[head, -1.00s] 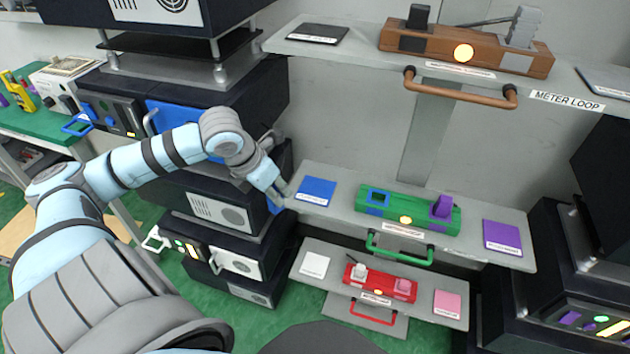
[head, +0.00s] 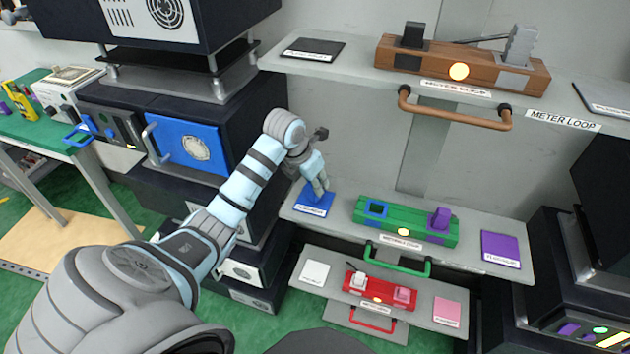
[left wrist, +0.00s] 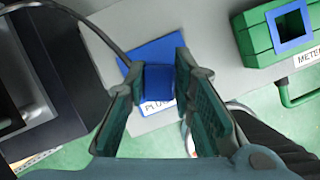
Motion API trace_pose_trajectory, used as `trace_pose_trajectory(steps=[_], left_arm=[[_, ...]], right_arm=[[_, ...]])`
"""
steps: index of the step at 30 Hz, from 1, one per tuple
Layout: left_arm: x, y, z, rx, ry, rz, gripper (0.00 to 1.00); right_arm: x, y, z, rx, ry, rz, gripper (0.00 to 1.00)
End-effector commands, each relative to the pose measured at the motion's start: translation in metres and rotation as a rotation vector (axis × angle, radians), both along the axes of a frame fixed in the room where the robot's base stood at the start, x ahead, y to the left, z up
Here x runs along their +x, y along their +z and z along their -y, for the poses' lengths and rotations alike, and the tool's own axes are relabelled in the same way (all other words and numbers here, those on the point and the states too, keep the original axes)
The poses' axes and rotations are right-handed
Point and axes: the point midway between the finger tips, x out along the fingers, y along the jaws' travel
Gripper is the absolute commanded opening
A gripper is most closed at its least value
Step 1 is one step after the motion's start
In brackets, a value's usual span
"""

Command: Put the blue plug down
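The blue plug (left wrist: 158,82) sits between the fingertips of my left gripper (left wrist: 160,75), with the fingers against its two sides. In the head view my left gripper (head: 321,188) points down over the blue pad (head: 313,205), at the left end of the middle shelf. The pad (left wrist: 150,50) lies below the plug in the wrist view, and the plug hides part of its label. I cannot tell whether the plug touches the pad. My right gripper is not in view.
Right of the pad stands a green block (head: 400,222) with a blue-rimmed socket and a purple plug. A purple pad (head: 501,249) lies farther right. A wooden fixture (head: 463,62) is on the shelf above, a red one (head: 380,291) below. A dark cabinet (head: 255,135) stands left.

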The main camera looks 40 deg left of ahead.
Motion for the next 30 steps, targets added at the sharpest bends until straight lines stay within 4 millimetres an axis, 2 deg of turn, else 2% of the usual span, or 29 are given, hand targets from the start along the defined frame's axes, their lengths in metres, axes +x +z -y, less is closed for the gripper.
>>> trace_pose_trajectory(steps=[1, 3, 11, 14, 17, 24, 27, 30], left_arm=[[0.0, 0.0, 0.0, 0.0, 0.0, 0.0, 0.34], [0.0, 0.0, 0.0, 0.0, 0.0, 0.0, 0.41], [0.0, 0.001, 0.0, 0.0, 0.001, 0.0, 0.41], [-0.002, 0.009, -0.001, 0.0, 0.001, 0.001, 0.41], [-0.009, 0.028, -0.001, 0.002, 0.0, 0.004, 0.41], [-0.035, 0.09, -0.003, 0.004, 0.001, 0.003, 0.41], [-0.042, 0.106, -0.003, 0.0, 0.001, 0.002, 0.41], [-0.045, 0.113, -0.002, -0.001, 0.001, 0.001, 0.41]], right_arm=[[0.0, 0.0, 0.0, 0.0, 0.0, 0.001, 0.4], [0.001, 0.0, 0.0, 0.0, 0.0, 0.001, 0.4], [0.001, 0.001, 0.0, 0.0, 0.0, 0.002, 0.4], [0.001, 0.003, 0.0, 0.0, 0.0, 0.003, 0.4], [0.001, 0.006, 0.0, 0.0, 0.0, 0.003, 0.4], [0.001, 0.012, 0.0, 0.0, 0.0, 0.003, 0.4], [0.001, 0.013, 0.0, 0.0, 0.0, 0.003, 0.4], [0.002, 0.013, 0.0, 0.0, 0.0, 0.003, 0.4]])
